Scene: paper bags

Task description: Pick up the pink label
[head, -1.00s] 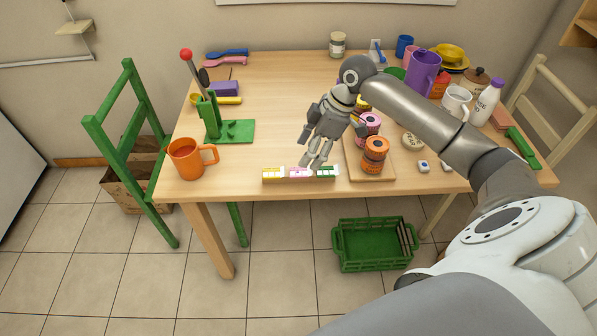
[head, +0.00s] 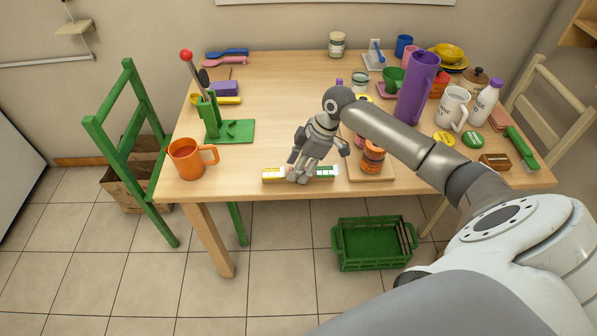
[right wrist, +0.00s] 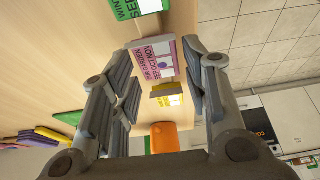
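The pink label (right wrist: 152,61) shows in the right wrist view between the two fingers of my right gripper (right wrist: 160,56). The fingers stand apart on either side of it, and I cannot tell whether they touch it. In the head view my right gripper (head: 299,177) is at the table's front edge and hides the pink label. The yellow label (head: 273,174) is to its left and the green label (head: 326,172) to its right. My left gripper is not in view.
An orange mug (head: 187,160) stands to the left, with a green press (head: 235,131) behind it. A wooden board (head: 372,176) with orange and pink rolls is close on the right. A green crate (head: 372,262) is on the floor below.

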